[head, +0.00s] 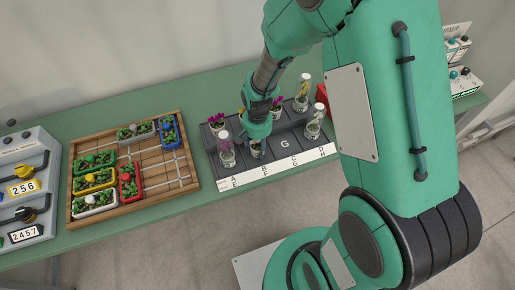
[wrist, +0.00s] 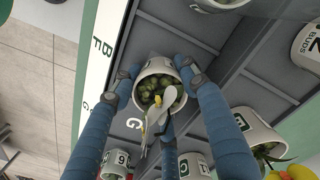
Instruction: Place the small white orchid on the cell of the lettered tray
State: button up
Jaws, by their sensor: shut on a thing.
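My gripper (head: 257,130) (wrist: 160,82) is shut on a small white pot (wrist: 152,68) with green leaves and a white flower (wrist: 168,97) with a yellow part. The dark lettered tray (head: 284,144) stands on the green bench, with a white letter strip (head: 240,180) along its front. In the wrist view, the held pot is upright over a tray cell near the letters B and F, with a G beside it. Whether its base touches the tray is hidden. In the head view my gripper covers much of the held pot.
In the wrist view a labelled pot (wrist: 255,133) is close right. A wooden crate (head: 160,178) of coloured planters stands left.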

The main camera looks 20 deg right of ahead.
aim_at(257, 141)
jog(key=shift+f, duration=0.1)
jog(key=o, duration=1.3)
notch_tip(257, 141, up, 12)
jog(key=p, duration=0.3)
jog(key=shift+r, duration=0.2)
jog(key=shift+r, duration=0.35)
jog(key=s+r+n+t, duration=0.1)
jog(key=s+r+t, duration=0.1)
jog(key=s+r, duration=0.4)
jog(key=s+r+n+t, duration=0.1)
jog(key=s+r+n, duration=0.1)
jog(key=s+r, duration=0.5)
jog(key=s+r+n+t, duration=0.1)
jog(key=s+r, duration=0.5)
jog(key=r, duration=1)
jog(key=shift+s+t, duration=0.35)
jog(key=shift+t, duration=0.45)
